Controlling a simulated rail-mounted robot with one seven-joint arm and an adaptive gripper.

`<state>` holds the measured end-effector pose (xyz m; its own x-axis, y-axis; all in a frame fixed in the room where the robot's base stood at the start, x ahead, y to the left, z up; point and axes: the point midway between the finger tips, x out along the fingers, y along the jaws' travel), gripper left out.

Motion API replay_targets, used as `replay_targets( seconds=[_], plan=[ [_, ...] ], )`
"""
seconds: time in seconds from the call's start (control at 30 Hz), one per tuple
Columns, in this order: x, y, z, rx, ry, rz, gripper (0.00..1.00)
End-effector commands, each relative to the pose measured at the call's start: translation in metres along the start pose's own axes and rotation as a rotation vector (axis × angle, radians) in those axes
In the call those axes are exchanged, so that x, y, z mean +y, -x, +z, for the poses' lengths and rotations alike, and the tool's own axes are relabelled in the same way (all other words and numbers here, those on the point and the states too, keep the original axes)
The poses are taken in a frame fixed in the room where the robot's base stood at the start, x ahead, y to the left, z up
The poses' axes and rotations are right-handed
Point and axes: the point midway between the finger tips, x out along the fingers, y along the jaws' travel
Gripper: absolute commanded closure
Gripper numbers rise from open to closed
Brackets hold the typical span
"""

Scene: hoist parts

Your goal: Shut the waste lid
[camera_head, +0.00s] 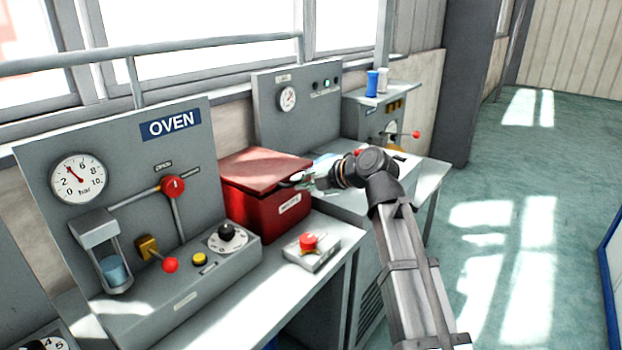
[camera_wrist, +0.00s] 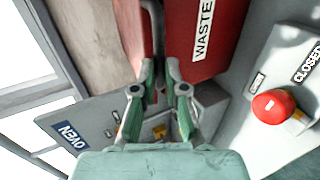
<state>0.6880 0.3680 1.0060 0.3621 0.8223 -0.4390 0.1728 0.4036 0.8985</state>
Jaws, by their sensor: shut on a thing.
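The red waste bin (camera_head: 262,212) stands on the grey bench, with a white label on its front. My gripper (camera_head: 297,181) is at the lid's right front edge. In the wrist view, my gripper (camera_wrist: 160,80) has its fingers closed around a thin grey handle (camera_wrist: 157,35) beside the red bin wall (camera_wrist: 195,30) marked WASTE. The handle is mostly hidden in the head view.
The grey OVEN panel (camera_head: 130,190) with gauge and levers stands left of the bin. A small box with a red button (camera_head: 309,242) sits in front of the bin. Another panel (camera_head: 297,100) stands behind. Open floor (camera_head: 500,200) lies to the right.

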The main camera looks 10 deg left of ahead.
Motion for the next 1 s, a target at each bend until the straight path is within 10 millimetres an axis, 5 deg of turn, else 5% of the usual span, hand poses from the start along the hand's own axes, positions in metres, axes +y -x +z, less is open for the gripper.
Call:
replay_targets(
  seconds=[0.2,0.73,0.83,1.0],
  plan=[
    [-0.019,-0.011,-0.003,0.005,0.001,-0.001,1.0],
    [-0.029,-0.015,-0.005,0.009,0.001,-0.013,1.0],
    [-0.03,-0.015,-0.005,0.01,0.001,-0.013,0.63],
    [-0.027,-0.014,-0.005,0.009,0.001,-0.01,0.63]
  ],
)
